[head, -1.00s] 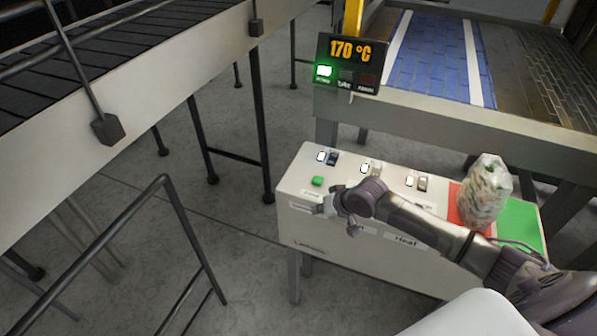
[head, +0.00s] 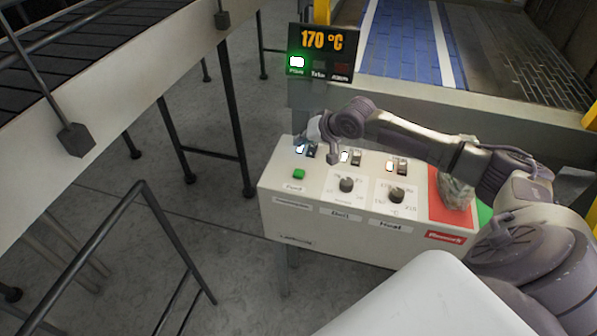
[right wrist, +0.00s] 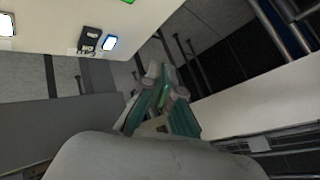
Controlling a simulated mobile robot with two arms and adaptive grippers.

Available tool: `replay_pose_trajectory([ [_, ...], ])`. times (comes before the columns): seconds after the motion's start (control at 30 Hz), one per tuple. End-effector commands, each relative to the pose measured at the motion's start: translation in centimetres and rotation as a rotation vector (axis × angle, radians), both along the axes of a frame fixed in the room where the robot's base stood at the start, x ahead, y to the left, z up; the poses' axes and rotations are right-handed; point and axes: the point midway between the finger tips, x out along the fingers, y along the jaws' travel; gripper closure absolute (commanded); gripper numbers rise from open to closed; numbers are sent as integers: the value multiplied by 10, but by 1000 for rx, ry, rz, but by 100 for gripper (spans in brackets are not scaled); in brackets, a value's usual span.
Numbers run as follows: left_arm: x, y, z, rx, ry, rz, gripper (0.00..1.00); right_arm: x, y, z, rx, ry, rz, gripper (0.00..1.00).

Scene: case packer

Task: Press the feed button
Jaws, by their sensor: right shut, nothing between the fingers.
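The green feed button (head: 299,174) is on the left part of the white control panel's (head: 275,190) top, above a "Feed" label. A sliver of green, likely this button, shows at the top edge of the right wrist view (right wrist: 128,1). My right gripper (head: 316,131) is shut and empty, over the panel's back-left edge near the left switch (head: 309,152). It is behind the button in the picture and apart from it. In the right wrist view its fingers (right wrist: 165,85) point past the panel edge. My left gripper is not in view.
Two black knobs, (head: 346,184) and (head: 396,195), sit right of the button. A display (head: 321,52) reads 170 °C. A dark rail (head: 160,218) stands front left.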

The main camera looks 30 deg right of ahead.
Motion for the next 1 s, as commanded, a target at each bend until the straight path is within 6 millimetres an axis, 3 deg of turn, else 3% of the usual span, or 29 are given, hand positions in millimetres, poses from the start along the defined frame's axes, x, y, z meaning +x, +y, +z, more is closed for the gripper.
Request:
replay_pose_trajectory([
  [0.27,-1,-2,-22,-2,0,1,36,0,0,-19,-1,0,1,100],
  [0.67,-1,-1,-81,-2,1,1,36,0,0,-68,-1,0,1,100],
  [1.0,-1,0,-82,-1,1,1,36,0,0,-88,-1,0,1,100],
])
